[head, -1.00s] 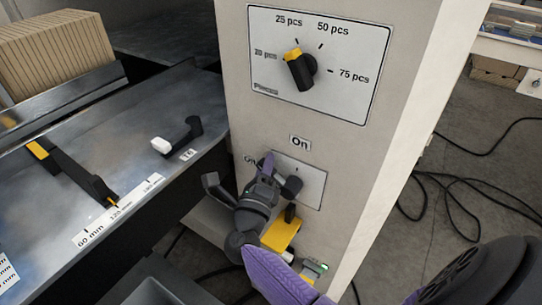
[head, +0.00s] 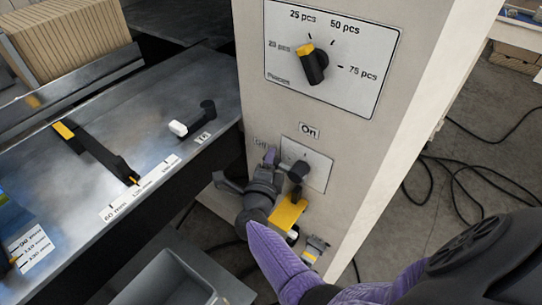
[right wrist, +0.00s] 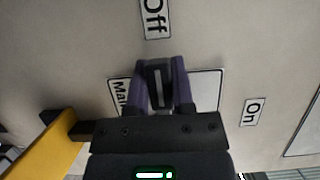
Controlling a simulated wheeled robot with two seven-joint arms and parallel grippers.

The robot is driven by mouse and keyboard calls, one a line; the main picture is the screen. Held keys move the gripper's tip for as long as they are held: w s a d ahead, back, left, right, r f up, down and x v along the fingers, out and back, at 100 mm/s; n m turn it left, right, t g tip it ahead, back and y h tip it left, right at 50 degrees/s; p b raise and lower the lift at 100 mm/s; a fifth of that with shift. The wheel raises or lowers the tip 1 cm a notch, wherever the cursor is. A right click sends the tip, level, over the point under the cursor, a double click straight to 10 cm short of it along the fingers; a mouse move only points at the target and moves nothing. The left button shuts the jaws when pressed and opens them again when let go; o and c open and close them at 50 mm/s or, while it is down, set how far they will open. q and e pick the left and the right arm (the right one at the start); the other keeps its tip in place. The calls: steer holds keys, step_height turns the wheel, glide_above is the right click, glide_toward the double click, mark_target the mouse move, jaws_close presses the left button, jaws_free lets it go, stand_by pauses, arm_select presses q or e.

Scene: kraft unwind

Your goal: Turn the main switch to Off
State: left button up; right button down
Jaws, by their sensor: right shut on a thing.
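The main switch plate (head: 318,174) is on the pale cabinet front, below the dial panel. In the right wrist view the dark handle (right wrist: 156,84), with a pale stripe, is between my purple fingers (right wrist: 160,90) and lines up towards the Off label (right wrist: 154,18). The On label (right wrist: 250,111) is off to the right. My left gripper is out of view.
The dial (head: 313,64) above has a yellow-marked knob pointing up-left. A yellow part (head: 288,213) sits just below my gripper. The metal table (head: 75,190) with a white-tipped lever (head: 180,128) is at the left. Cables (head: 450,180) lie on the floor at right.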

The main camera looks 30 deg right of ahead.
steer(key=shift+f, duration=0.15)
steer(key=c, duration=0.8)
jaws_free()
steer(key=o, duration=0.3)
